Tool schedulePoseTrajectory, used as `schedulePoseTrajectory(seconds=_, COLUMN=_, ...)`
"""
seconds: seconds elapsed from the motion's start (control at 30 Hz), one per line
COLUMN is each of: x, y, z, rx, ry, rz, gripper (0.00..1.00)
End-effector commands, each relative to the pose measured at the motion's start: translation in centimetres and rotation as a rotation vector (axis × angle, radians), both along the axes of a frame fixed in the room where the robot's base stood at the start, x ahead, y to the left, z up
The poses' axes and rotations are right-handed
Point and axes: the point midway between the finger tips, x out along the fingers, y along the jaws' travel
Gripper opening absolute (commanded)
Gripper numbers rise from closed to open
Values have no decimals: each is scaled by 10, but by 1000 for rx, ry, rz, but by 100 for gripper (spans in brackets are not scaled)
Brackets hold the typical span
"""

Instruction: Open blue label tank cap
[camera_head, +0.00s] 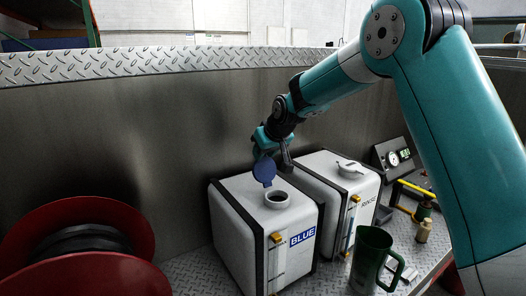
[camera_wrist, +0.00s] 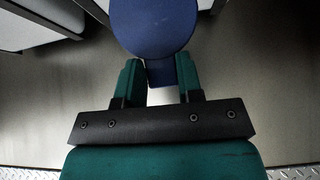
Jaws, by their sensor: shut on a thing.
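The blue label tank (camera_head: 235,222) is a white box with black edges and a BLUE label (camera_head: 302,236), standing on the metal deck. Its round filler neck (camera_head: 277,199) is uncovered and shows a dark hole. The blue cap (camera_head: 264,171) is off the neck, tilted up just above and behind it. My gripper (camera_head: 266,146) is shut on the cap's tab. In the wrist view the round blue cap (camera_wrist: 153,25) sits beyond the fingers, with its tab between the green fingertips (camera_wrist: 160,75). Whether a hinge joins cap and tank is hidden.
A second white tank (camera_head: 335,178) with a pale cap (camera_head: 351,167) stands close on the right. A green mug (camera_head: 371,258) is in front of it. A gauge box (camera_head: 394,156) is at the right, a red reel (camera_head: 85,245) at the left. A metal wall (camera_head: 130,130) runs behind.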

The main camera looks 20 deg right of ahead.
Motion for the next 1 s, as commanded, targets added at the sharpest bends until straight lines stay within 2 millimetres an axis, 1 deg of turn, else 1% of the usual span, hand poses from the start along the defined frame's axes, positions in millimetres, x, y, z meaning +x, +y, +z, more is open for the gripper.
schedulePoseTrajectory(seconds=0.03, x=-3, y=-1, z=-7, rx=-1, ry=20, rz=-2, gripper=0)
schedulePoseTrajectory(seconds=0.07, x=-3, y=-1, z=-7, rx=-1, ry=20, rz=-2, gripper=0)
schedulePoseTrajectory(seconds=0.1, x=-3, y=-1, z=-7, rx=-1, ry=20, rz=-2, gripper=38)
schedulePoseTrajectory(seconds=0.2, x=-3, y=-2, z=-6, rx=-1, ry=17, rz=-2, gripper=60)
schedulePoseTrajectory(seconds=0.53, x=-3, y=-3, z=-1, rx=0, ry=6, rz=-2, gripper=60)
schedulePoseTrajectory(seconds=0.67, x=-11, y=-4, z=10, rx=0, ry=2, rz=-2, gripper=60)
schedulePoseTrajectory(seconds=0.73, x=-19, y=-6, z=19, rx=0, ry=1, rz=-2, gripper=60)
schedulePoseTrajectory(seconds=0.87, x=-39, y=-10, z=44, rx=0, ry=0, rz=-3, gripper=60)
schedulePoseTrajectory(seconds=1.0, x=-60, y=-15, z=75, rx=-1, ry=1, rz=-3, gripper=60)
